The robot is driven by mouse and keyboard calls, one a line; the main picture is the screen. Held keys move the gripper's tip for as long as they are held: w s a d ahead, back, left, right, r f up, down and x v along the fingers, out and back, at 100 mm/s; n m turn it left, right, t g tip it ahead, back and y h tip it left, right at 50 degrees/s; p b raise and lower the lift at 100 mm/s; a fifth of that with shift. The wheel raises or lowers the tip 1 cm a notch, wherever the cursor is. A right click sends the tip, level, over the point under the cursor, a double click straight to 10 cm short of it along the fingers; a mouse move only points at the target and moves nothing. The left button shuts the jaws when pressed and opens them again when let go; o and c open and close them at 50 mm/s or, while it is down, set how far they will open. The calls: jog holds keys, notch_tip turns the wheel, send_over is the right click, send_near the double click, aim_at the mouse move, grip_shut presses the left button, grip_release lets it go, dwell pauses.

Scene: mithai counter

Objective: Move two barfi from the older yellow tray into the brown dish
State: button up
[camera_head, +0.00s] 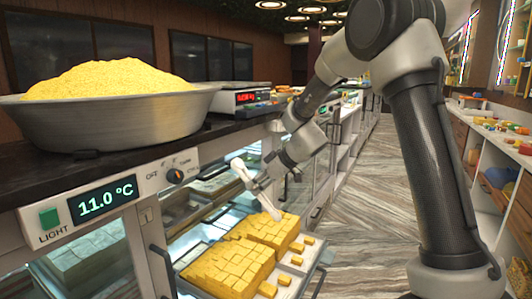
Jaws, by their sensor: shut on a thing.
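Yellow barfi cubes fill two adjoining blocks in the pulled-out, lit drawer at the bottom centre: a nearer block (225,268) and a farther block (272,232). Several loose barfi (284,279) sit along their right side on a pale surface. I cannot tell which block is the older tray. My gripper (271,211) points down at the far left edge of the farther block. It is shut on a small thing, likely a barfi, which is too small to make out. I do not see the brown dish.
A big metal bowl of yellow sweet crumbs (120,118) stands on the dark counter (40,165) at left. A scale (240,97) is behind it. The drawer's handle (318,283) juts into the aisle. The striped floor (365,190) to the right is clear.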

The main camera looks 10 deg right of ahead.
notch_tip(320, 180, down, 16)
jog(key=d+g+h, duration=0.1)
jog(key=d, duration=0.1)
jog(key=shift+w+r+h, duration=0.2)
jog(key=shift+w+h, duration=0.2)
jog(key=o, duration=0.8)
jog(key=shift+o, duration=0.5)
jog(key=shift+a, duration=0.1)
